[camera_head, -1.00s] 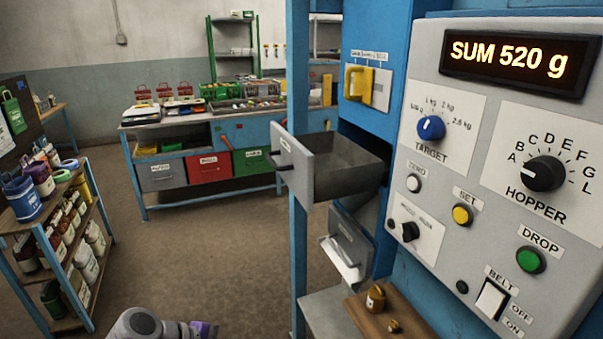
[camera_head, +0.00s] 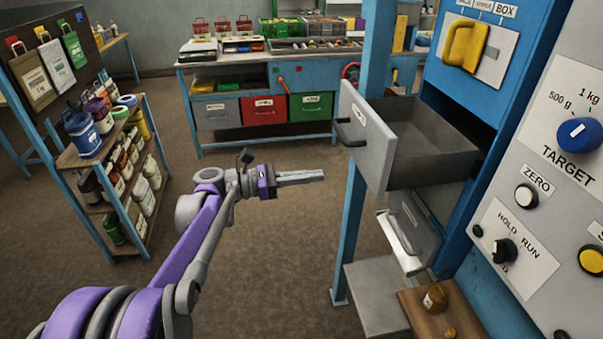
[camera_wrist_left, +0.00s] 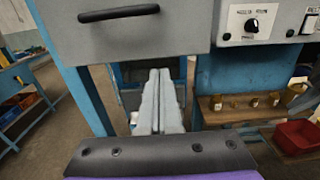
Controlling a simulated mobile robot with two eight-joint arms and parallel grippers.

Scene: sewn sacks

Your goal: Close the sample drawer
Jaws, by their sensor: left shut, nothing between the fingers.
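The sample drawer (camera_head: 372,155) is a grey metal drawer pulled out of the blue machine, with a dark bar handle (camera_head: 350,133) on its front. It stands open and its inside looks empty. My left gripper (camera_head: 322,176) is shut and empty, to the left of the drawer front and a little below the handle, apart from it. In the left wrist view the drawer front (camera_wrist_left: 150,35) and its dark handle (camera_wrist_left: 118,13) fill the top, above the closed fingers (camera_wrist_left: 161,75). My right gripper is not in view.
A blue post (camera_head: 350,235) stands just below and behind the drawer front. The control panel (camera_head: 545,220) is at right. A smaller grey tray (camera_head: 412,235) juts out under the drawer. A shelf of bottles (camera_head: 125,195) is at left. The floor between is clear.

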